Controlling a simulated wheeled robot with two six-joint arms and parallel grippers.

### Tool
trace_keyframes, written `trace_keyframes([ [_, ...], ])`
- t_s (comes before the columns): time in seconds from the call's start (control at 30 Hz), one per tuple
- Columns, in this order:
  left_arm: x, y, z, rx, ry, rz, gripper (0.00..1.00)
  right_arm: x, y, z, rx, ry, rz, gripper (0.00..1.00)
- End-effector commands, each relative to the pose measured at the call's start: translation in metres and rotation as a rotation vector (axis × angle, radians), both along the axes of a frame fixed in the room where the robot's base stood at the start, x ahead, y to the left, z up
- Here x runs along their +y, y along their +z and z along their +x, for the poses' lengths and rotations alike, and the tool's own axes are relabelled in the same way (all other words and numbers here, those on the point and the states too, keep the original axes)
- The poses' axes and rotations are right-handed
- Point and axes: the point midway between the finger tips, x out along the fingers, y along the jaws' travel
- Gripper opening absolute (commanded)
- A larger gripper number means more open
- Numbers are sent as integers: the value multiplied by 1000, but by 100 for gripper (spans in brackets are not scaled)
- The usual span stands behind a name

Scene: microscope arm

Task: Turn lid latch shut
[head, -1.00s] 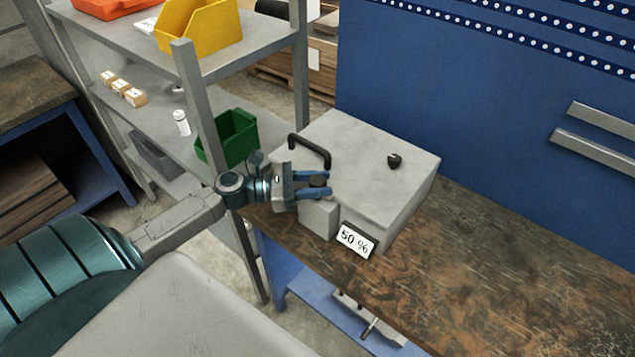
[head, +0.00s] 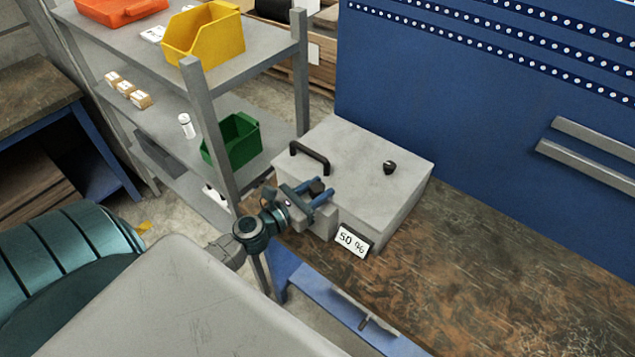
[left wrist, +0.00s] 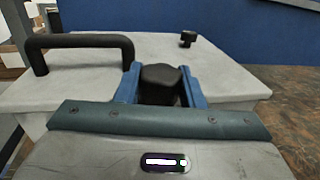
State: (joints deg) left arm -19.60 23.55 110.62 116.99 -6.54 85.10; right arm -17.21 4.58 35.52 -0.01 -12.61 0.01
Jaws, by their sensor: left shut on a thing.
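A grey box (head: 355,155) with a flat lid stands on the workbench. A black bar handle (head: 310,158) is on the lid's left side, and it also shows in the left wrist view (left wrist: 80,42). A black knob (head: 390,167) sits farther right on the lid. My left gripper (head: 320,192) is at the box's front left edge, its blue fingers shut on a dark latch knob (left wrist: 160,80). In the left wrist view the knob fills the space between the fingers. The part below the knob is hidden. My right gripper is not in view.
A label reading 50 % (head: 352,242) is on the box's front. The brown workbench top (head: 480,260) is clear to the right. A grey shelf (head: 200,115) with a green bin (head: 232,142) and a yellow bin (head: 203,38) stands close on the left. A blue panel wall (head: 470,110) rises behind.

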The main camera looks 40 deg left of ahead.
Motion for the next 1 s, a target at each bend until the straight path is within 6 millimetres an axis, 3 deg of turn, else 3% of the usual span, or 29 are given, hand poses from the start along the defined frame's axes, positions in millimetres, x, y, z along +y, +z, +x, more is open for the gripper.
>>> trace_keyframes([
  [0.2,-2,2,0,0,208,-5,12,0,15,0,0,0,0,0],
  [0.43,-2,0,0,0,427,-6,12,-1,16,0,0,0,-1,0],
  [1.0,-1,-3,1,-2,869,-4,12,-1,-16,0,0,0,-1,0],
])
